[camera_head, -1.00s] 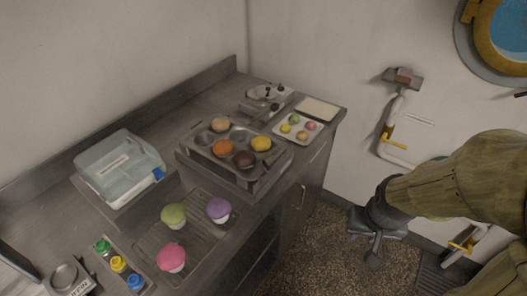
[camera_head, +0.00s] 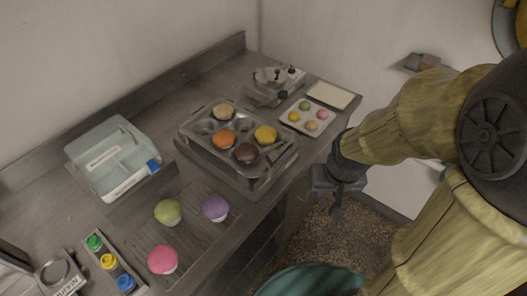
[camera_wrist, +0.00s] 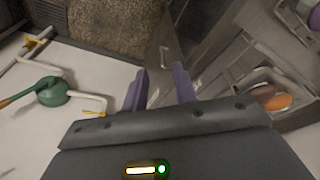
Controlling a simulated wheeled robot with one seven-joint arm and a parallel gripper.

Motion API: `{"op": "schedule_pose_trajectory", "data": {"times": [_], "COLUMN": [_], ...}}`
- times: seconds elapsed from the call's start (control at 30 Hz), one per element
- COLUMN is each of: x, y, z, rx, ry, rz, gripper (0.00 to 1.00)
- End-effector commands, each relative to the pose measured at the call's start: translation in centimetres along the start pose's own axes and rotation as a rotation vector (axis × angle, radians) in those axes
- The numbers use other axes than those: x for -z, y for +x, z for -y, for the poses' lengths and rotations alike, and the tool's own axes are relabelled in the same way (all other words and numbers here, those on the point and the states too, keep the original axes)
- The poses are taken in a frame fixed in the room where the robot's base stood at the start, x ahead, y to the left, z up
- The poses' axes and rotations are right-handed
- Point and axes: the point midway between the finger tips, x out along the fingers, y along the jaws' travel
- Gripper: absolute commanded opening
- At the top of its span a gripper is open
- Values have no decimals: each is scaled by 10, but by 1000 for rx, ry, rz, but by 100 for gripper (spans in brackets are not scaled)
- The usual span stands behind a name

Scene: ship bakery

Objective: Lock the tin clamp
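A muffin tin (camera_head: 195,135) sits on a grey metal holder (camera_head: 219,171) on the counter. Beige, orange, yellow and brown cakes sit in its cups, and some cups look empty. The holder's right end (camera_head: 291,158) has a low metal frame; I cannot make out the clamp or its position. My gripper (camera_head: 338,212) hangs to the right of the counter, pointing down, apart from the tin. In the wrist view, my gripper (camera_wrist: 161,85) has its two purple fingers apart with nothing between them. An orange cake (camera_wrist: 277,102) shows at the right there.
A metal device with dark knobs (camera_head: 262,91), a small cake tray (camera_head: 291,128) and a pale board (camera_head: 332,94) stand behind the tin. Left are a clear-lidded box (camera_head: 112,157), cakes on a rack (camera_head: 197,237) and coloured bottles (camera_head: 108,262). A wall pipe valve (camera_wrist: 52,92) shows.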

Motion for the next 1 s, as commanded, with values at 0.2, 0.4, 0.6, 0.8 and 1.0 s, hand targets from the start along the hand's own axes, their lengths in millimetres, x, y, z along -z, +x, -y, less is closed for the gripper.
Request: {"op": "schedule_pose_trajectory", "data": {"times": [0.2,0.4,0.6,0.8,1.0], "x": [1,22,68,114,149], "y": [-1,-20,-55,-87,-111], "z": [0,11,43,85,124], "rx": [0,1,8,23,41], "ry": [-1,-50,-170,-291,-383], "rz": [1,27,95,162,211], "gripper": [28,28,28,28,28]}}
